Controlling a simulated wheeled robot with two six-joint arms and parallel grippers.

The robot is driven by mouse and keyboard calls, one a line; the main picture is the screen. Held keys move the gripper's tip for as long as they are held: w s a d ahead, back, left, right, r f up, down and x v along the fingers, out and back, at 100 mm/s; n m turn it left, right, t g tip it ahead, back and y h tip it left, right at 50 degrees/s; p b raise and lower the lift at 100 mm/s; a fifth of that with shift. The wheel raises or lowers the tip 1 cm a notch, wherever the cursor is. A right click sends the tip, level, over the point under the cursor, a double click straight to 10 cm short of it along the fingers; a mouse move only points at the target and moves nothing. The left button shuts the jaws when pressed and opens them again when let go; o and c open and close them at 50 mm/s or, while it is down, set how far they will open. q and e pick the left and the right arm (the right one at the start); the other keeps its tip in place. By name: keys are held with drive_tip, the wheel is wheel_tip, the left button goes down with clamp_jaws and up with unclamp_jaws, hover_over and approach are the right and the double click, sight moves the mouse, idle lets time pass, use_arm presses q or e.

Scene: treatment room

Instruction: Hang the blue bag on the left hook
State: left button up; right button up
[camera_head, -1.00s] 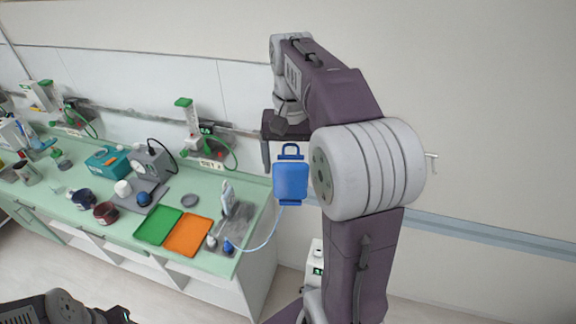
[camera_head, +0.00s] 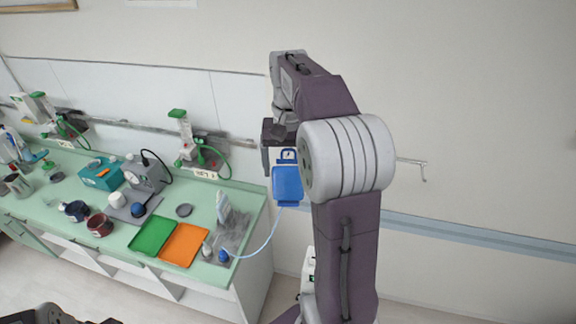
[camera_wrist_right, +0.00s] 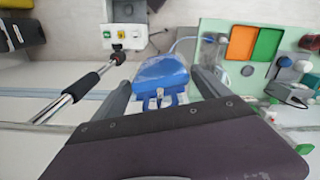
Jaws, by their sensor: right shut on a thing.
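The blue bag (camera_head: 287,186) is a flat pouch with a loop handle at its top and a thin pale tube (camera_head: 262,245) trailing from its bottom. My right gripper (camera_head: 281,155) is shut on its handle and holds it in the air beyond the counter's right end. In the right wrist view the bag (camera_wrist_right: 160,72) shows between the two fingers (camera_wrist_right: 163,92). A metal hook (camera_head: 423,171) on a thin rod juts out by the wall, right of my right arm. The arm hides the rest of this fixture, so I cannot tell which hook it is. The bag is apart from it.
The green counter (camera_head: 60,170) at left carries a green tray (camera_head: 152,235), an orange tray (camera_head: 184,245), a teal box (camera_head: 103,173) and several instruments. A wall rail (camera_head: 90,118) runs above it. The wall at right is mostly bare. A white device (camera_head: 308,268) stands low behind my arm.

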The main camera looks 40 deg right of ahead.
idle(0.3)
drive_tip(key=o, duration=1.7)
drive_tip(key=shift+o, duration=1.1)
drive_tip(key=shift+a, duration=0.1)
drive_tip(key=shift+r, duration=0.1)
drive_tip(key=shift+r, duration=0.35)
wheel_tip(320, 180, up, 8)
drive_tip(key=shift+w+f, duration=0.1)
drive_tip(key=shift+f, duration=0.1)
drive_tip(key=shift+r, duration=0.35)
drive_tip(key=shift+f, duration=0.1)
